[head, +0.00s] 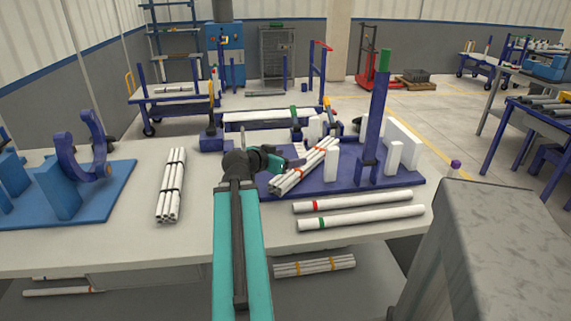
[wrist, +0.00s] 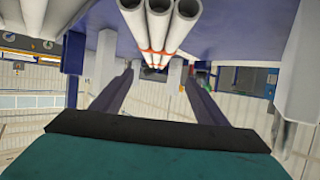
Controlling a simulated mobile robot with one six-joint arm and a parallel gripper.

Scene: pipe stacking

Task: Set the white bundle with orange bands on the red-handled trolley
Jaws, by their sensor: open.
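A white pipe bundle with orange bands (head: 305,166) lies aslant on the blue fixture (head: 405,180) on the workbench. Its pipe ends (wrist: 158,20) and bands also show in the wrist view. My gripper (head: 283,163) is at the bundle's left side in the head view. In the wrist view its two dark fingers (wrist: 158,78) are apart, with the bundle's line running toward the gap. I cannot tell whether they touch it. A blue-framed trolley with a red-topped handle (head: 322,46) stands behind the bench; its deck is partly hidden.
A bundle with black bands (head: 171,186) lies left on the bench. Two loose white pipes (head: 360,208) lie in front of the fixture. A tall blue post (head: 377,110) and white blocks (head: 394,157) stand right. Another orange-banded bundle (head: 314,265) lies on the lower shelf.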

